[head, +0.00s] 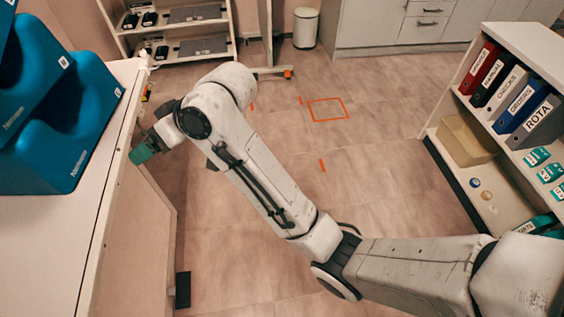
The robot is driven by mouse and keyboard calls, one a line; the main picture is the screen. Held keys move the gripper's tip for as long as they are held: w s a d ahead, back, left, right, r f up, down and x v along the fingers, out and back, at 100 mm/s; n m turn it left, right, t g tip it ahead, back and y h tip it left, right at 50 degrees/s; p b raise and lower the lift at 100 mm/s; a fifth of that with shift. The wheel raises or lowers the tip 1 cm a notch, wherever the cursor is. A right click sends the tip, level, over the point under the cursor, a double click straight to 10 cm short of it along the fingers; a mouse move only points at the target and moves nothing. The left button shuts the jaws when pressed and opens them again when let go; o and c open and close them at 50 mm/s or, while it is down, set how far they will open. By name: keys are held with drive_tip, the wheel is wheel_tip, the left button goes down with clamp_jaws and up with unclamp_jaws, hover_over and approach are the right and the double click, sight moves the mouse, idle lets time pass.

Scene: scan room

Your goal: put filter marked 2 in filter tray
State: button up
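My arm reaches to the left, and its end is at the side of the white-topped counter (40,255). My gripper (146,146) is small in view there, and its fingers cannot be made out. A small teal-green piece (141,154) shows at the arm's tip, beside the counter's edge. I cannot tell whether it is held or is part of my gripper. I cannot make out a filter marked 2 or a filter tray in this view.
Blue moulded holders (75,110) stand on the counter. A shelf unit (540,50) at right holds binders, a cardboard box (470,140), green-labelled boxes (537,157) and two small round things. A low rack (180,40) stands at the back. The middle floor is clear, with orange markings (328,109).

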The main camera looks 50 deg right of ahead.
drive_tip(key=s+d+f+m+g+h, duration=0.1)
drive_tip(key=s+d+f+g+h, duration=0.15)
drive_tip(key=s+f, duration=0.65)
drive_tip(key=s+d+f+m+g+h, duration=0.1)
drive_tip(key=s+d+f, duration=0.3)
drive_tip(key=s+f, duration=0.4)
drive_tip(key=s+d+f+g+h, duration=0.1)
drive_tip(key=s+d+f, duration=0.2)
drive_tip(key=s, duration=0.6)
drive_tip(key=s+d+f+m+g+h, duration=0.1)
drive_tip(key=s+d+f+g+h, duration=0.1)
drive_tip(key=s, duration=0.8)
drive_tip(key=d+f, duration=0.1)
drive_tip(key=d, duration=0.1)
drive_tip(key=shift+d, duration=0.35)
drive_tip(key=shift+w+g, duration=0.15)
drive_tip(key=shift+g, duration=0.1)
drive_tip(key=shift+c, duration=0.5)
